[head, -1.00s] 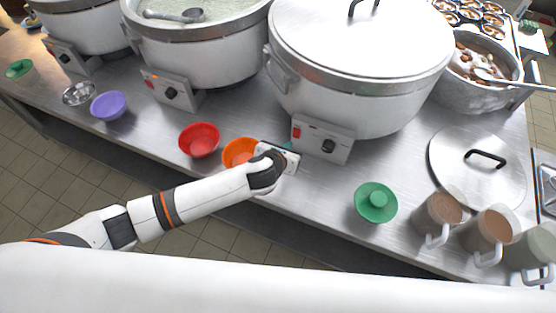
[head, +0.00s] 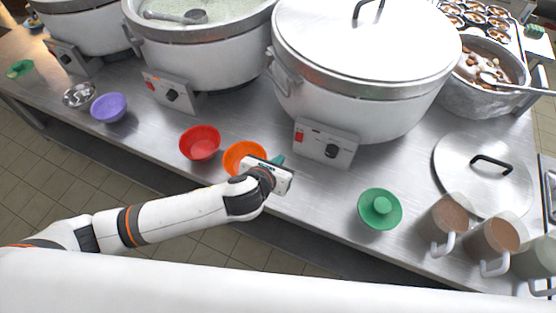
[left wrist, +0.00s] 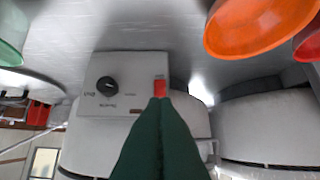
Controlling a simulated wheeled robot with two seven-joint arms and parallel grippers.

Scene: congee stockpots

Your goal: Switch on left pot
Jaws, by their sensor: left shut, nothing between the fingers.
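The lidded pot (head: 350,95) is the rightmost of three large pots in the head view. Its control box (head: 325,143) faces me with a red switch (head: 300,136) and a black knob (head: 332,151). My left gripper (head: 279,159) is shut and empty, in front and to the left of that box. In the left wrist view the green fingers (left wrist: 159,100) point at the box (left wrist: 125,85), and their tips overlap the lower edge of the red switch (left wrist: 161,86). Contact cannot be told there; the head view shows a gap. My right gripper is not in view.
An orange bowl (head: 237,158) sits right beside my left gripper, with a red bowl (head: 200,143) further left. A green bowl (head: 379,209) and several mugs (head: 446,220) stand right. The open congee pot (head: 200,60) and far-left pot (head: 82,35) line the back.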

